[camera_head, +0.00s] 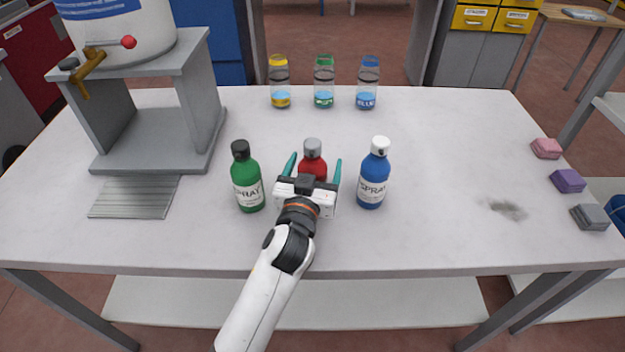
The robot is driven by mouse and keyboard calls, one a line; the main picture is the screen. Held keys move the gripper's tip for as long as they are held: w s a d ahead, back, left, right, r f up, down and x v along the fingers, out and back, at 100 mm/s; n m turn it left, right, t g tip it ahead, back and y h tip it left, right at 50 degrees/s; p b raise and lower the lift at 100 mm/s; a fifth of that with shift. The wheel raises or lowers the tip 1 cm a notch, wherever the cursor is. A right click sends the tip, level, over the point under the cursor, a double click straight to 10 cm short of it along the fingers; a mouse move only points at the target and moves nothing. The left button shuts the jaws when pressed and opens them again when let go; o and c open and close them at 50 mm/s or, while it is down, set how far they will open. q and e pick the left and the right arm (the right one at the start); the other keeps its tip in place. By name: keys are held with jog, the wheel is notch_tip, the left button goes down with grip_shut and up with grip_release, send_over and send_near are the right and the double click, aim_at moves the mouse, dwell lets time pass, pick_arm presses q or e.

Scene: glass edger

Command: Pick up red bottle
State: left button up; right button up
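The red bottle (313,164) stands upright on the table, with a grey cap. Its lower part is hidden behind my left gripper (314,170). The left gripper comes in from the front. Its two teal fingers are spread, one to each side of the red bottle, with a visible gap on both sides near the tips. I cannot tell whether the gripper body touches the bottle. My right gripper is out of view.
A green spray bottle (246,178) stands close left and a blue spray bottle (374,175) close right. Three jars stand behind, the middle one green-lidded (324,82). A grey stand (150,138) with a drum is at left; sponges (568,181) lie at the right edge.

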pick_arm(q)
jog(key=c, duration=1.3)
